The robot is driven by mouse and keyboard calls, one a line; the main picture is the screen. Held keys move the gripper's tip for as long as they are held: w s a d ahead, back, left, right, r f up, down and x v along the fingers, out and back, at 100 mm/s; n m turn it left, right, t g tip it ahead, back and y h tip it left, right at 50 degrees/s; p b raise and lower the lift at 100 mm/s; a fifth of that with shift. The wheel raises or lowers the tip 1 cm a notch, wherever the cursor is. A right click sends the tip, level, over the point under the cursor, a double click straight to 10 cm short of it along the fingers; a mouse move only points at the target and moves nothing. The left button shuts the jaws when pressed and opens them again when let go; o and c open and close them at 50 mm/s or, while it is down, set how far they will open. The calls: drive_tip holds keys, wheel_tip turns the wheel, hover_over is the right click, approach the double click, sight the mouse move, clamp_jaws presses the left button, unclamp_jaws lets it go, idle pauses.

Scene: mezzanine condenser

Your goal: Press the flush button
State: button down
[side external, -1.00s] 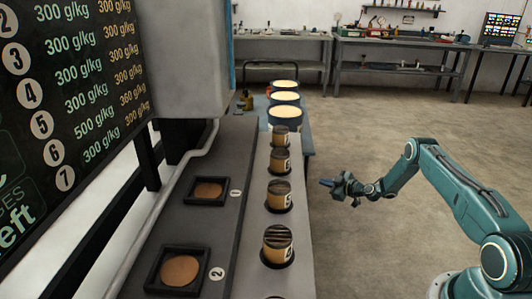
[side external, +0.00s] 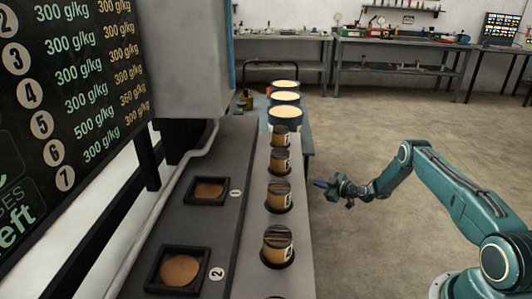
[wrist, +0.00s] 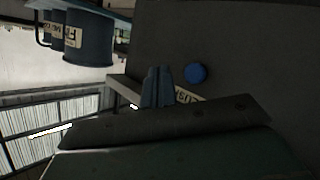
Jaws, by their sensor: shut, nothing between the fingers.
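The blue round button (wrist: 196,74) stands out from a dark grey panel in the wrist view. A pale label (wrist: 188,95) with partly hidden lettering is just below it. My gripper (wrist: 158,70) has its two fingers close together, with nothing between them. The fingertips appear just left of the button; I cannot tell whether they touch the panel. In the side view my gripper (side external: 317,184) is at the right side of the grey bench, pointing left. The button is not visible in that view.
The grey bench (side external: 228,170) carries several brown canisters (side external: 279,194) along its right part and round copper discs in square frames.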

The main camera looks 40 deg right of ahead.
drive_tip(key=w+a, duration=0.4)
drive_tip(key=shift+w+a, duration=0.3)
drive_tip(key=shift+w, duration=0.05)
drive_tip(key=shift+w+a, duration=0.6)
drive_tip(key=shift+a, duration=0.05)
idle(3.3)
idle(0.4)
drive_tip(key=shift+s+d, duration=0.6)
drive_tip(key=shift+s+d, duration=0.1)
drive_tip(key=shift+d, duration=0.05)
drive_tip(key=shift+s+d, duration=1.65)
drive_tip(key=shift+s, duration=0.05)
